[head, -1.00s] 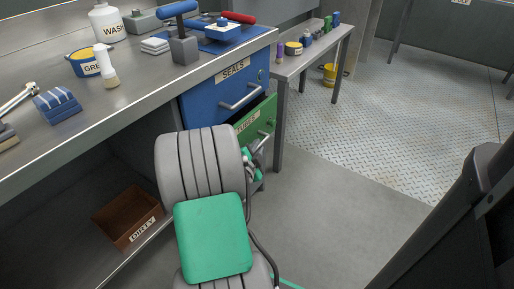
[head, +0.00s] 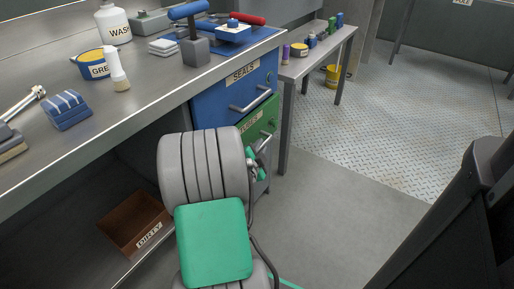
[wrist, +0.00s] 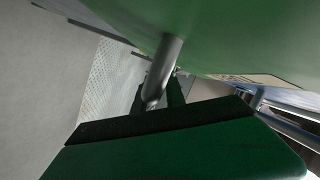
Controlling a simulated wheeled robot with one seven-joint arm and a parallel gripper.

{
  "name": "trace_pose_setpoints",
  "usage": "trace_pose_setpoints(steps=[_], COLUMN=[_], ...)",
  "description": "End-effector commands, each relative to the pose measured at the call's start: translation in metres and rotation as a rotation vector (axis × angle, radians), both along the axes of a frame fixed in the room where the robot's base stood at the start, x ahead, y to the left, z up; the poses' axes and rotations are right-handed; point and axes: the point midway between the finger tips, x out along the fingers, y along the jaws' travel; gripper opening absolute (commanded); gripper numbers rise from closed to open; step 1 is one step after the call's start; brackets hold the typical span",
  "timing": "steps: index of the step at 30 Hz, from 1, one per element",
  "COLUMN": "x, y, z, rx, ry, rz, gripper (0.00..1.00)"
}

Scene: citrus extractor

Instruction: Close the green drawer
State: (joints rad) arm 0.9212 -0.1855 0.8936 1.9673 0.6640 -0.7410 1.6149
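The green drawer (head: 262,120) sits under the blue SEALS drawer (head: 222,98) in the head view. Its front looks close to flush with the blue one, and my arm hides its left and lower part. Its label is partly covered. In the wrist view the green drawer front (wrist: 235,35) fills the top, with its grey handle (wrist: 166,68) sticking out towards my gripper (wrist: 158,108). A dark green finger with a black pad lies just below the handle. In the head view my gripper (head: 257,168) is mostly hidden behind my arm, near the handle. Its finger gap is not clear.
The workbench (head: 130,105) above the drawers holds a wash bottle (head: 112,25), a grease tub (head: 92,65) and tools. A brown DIRTY box (head: 135,222) stands on the lower shelf. A side table (head: 318,52) stands beyond the drawers. The floor (head: 340,190) at right is clear.

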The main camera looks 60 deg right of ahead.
Motion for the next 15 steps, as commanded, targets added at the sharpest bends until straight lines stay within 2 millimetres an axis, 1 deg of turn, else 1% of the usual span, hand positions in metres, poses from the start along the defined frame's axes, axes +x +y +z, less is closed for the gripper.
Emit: trace_pose_setpoints(steps=[1,7,15], x=[0.0033,0.0045,0.0017], y=[0.0005,0.001,-0.0003], z=[0.0011,0.0012,0.0015], rx=[-0.002,-0.002,-0.003], ry=[-0.002,-0.002,-0.002], rz=[0.006,0.007,0.003], gripper=[0.2,0.36,0.36])
